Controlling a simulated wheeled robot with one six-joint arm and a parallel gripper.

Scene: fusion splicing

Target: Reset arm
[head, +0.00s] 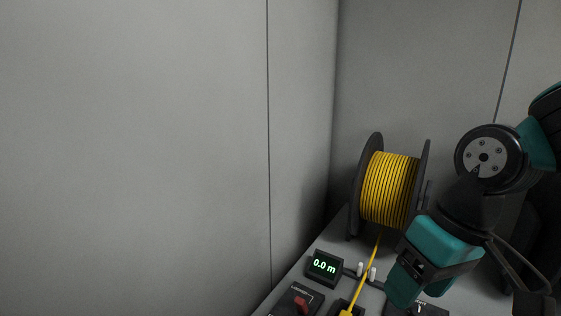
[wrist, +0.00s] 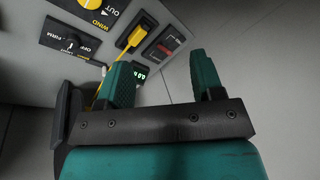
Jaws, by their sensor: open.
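My gripper (wrist: 164,80) has two teal fingers standing apart in the wrist view, with nothing between them but grey floor or wall and a bit of the display. In the head view, my teal and black arm comes in from the right and hangs over the right part of the bench, hiding some of it. The yellow cable (head: 371,265) runs down from its spool (head: 390,188), and its yellow plug (wrist: 134,37) shows on the panel in the wrist view. My gripper holds none of these.
A small display reading 0.0 m (head: 324,267) stands left of the cable on the bench. A red lever switch (head: 301,304) is in front of it. In the wrist view are a yellow knob (wrist: 93,4) and a black OFF/FIRM knob (wrist: 70,43). Plain grey walls fill the left.

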